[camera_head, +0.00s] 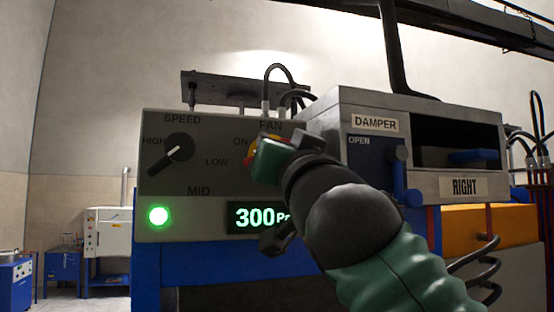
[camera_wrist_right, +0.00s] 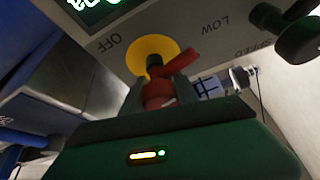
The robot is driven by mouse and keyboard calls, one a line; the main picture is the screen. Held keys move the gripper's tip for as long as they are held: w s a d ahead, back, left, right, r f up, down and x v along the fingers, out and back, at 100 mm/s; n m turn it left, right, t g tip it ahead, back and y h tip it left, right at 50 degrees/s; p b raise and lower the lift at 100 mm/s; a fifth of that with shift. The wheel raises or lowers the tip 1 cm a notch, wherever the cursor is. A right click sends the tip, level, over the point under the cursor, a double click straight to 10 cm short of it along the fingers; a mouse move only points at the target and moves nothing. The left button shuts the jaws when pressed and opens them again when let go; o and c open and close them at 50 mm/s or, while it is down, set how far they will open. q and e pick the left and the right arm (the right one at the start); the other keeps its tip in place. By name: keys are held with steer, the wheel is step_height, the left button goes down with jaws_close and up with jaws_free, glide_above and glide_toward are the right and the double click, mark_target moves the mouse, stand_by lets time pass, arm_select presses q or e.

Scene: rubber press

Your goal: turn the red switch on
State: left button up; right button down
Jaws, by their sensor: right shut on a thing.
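The red switch (camera_wrist_right: 165,82) sits on a round yellow plate (camera_wrist_right: 148,50) on the grey control panel, as the right wrist view shows. Its red handle slants off to the right in that view, with the word OFF on the panel to its left. In the head view a small part of the yellow plate (camera_head: 250,150) shows under FAN, beside ON; most of the switch is hidden behind my gripper. My right gripper (camera_head: 268,158) is at the panel, its fingers shut on the red switch; they also show in the right wrist view (camera_wrist_right: 160,92). My left gripper is not in view.
A black SPEED knob (camera_head: 179,149) is to the left on the panel. A lit green lamp (camera_head: 158,216) and a display (camera_head: 258,217) reading about 300 are below. A blue DAMPER lever (camera_head: 399,175) is close on the right of my right arm. Cables rise behind the panel.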

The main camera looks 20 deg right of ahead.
steer(key=shift+w+d+f+m+g+h, duration=0.15)
steer(key=shift+m+h, duration=0.35)
steer(key=shift+m, duration=0.45)
steer(key=shift+w+a+f+m+g+h, duration=0.15)
steer(key=shift+m+h, duration=0.35)
steer(key=shift+m, duration=0.45)
steer(key=shift+s+d+r+m, duration=0.1)
steer(key=shift+s+d+m, duration=0.05)
steer(key=shift+m, duration=0.15)
